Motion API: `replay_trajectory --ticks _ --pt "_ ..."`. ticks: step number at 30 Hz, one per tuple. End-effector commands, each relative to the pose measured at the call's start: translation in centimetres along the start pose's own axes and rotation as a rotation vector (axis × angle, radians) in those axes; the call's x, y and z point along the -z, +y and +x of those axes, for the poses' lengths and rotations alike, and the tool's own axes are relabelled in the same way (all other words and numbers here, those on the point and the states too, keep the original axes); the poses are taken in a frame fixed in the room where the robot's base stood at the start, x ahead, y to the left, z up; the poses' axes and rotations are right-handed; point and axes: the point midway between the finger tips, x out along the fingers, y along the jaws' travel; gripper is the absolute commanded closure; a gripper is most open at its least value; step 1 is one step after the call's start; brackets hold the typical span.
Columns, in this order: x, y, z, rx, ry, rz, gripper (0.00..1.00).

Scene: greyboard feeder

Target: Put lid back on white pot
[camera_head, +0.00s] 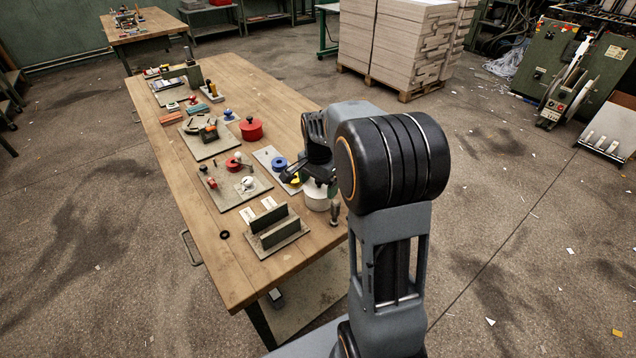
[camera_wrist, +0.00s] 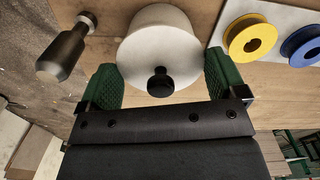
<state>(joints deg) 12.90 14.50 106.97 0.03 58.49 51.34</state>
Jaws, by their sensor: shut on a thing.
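The white pot (camera_head: 318,201) stands near the right edge of the wooden table, just under my gripper (camera_head: 318,184). In the wrist view a round white lid (camera_wrist: 158,50) with a black knob (camera_wrist: 160,82) lies between the two green fingers of my gripper (camera_wrist: 161,85). The fingers are shut on the lid's sides. The lid is in line with the pot, and the arm hides much of the pot's top in the head view. I cannot tell whether the lid rests on the pot or is just above it.
A dark peg-like tool (camera_wrist: 66,48) stands close beside the pot. On the other side a pale board holds a yellow spool (camera_wrist: 250,38) and a blue spool (camera_wrist: 301,46). A slotted grey stand (camera_head: 276,229) and a red pot (camera_head: 251,129) are also on the table (camera_head: 215,262).

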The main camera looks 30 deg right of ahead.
Motion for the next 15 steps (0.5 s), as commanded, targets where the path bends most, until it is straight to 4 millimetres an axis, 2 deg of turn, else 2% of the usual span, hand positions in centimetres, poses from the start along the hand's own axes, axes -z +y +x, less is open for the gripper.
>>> replay_trajectory --ticks 13,14,15 --pt "-0.01 -0.02 0.04 0.0 0.0 0.0 0.32" --pt "-0.01 -0.02 0.04 0.0 0.0 0.0 0.08" --pt "-0.01 -0.02 0.04 0.0 0.0 0.0 0.04"
